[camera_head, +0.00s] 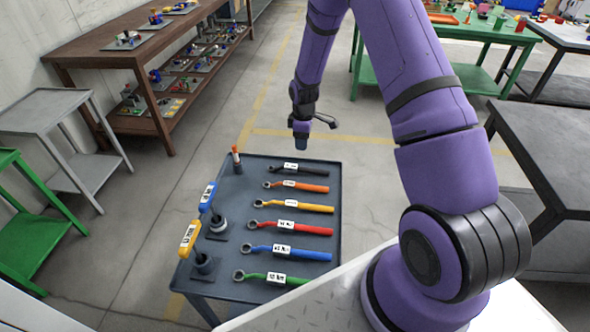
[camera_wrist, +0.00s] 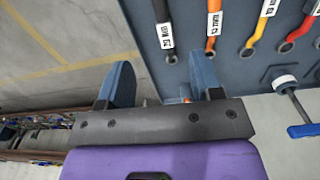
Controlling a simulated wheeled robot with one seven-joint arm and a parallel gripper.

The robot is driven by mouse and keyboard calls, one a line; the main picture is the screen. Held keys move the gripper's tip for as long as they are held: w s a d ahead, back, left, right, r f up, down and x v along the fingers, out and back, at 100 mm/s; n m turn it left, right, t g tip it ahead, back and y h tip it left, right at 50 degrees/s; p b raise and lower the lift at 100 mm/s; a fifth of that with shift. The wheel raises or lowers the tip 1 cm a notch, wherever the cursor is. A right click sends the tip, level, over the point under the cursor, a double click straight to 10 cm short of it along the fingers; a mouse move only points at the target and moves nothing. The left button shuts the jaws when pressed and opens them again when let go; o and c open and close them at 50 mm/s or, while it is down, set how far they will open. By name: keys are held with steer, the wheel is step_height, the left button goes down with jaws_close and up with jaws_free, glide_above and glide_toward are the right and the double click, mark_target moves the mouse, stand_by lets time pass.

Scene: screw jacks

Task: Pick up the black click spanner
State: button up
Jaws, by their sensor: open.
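The black click spanner (camera_head: 314,171) lies flat at the far end of the dark grey table (camera_head: 262,164), with a white label on its handle and its ring end to the left. In the wrist view the black spanner (camera_wrist: 161,12) shows at the top, its ring end seen beyond the gap between my fingers. My gripper (camera_head: 301,138) hangs above the table's far edge, just beyond the black spanner and apart from it. In the wrist view my gripper (camera_wrist: 161,84) has its two blue fingers spread, with nothing held between them.
Orange (camera_head: 314,188), yellow (camera_head: 318,208), red (camera_head: 316,230), blue (camera_head: 312,254) and green (camera_head: 300,281) spanners lie in a row nearer me. Screw jacks with blue (camera_head: 207,196) and yellow (camera_head: 189,237) handles stand at the left. An orange-topped upright piece (camera_head: 236,153) stands at the far left corner.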

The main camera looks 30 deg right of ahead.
glide_above(302, 167)
steer(key=f, duration=0.8)
steer(key=shift+w+a+f, duration=0.15)
steer(key=shift+a+f, duration=0.05)
steer(key=shift+d+f, duration=0.15)
steer(key=shift+f, duration=2.8)
jaws_close()
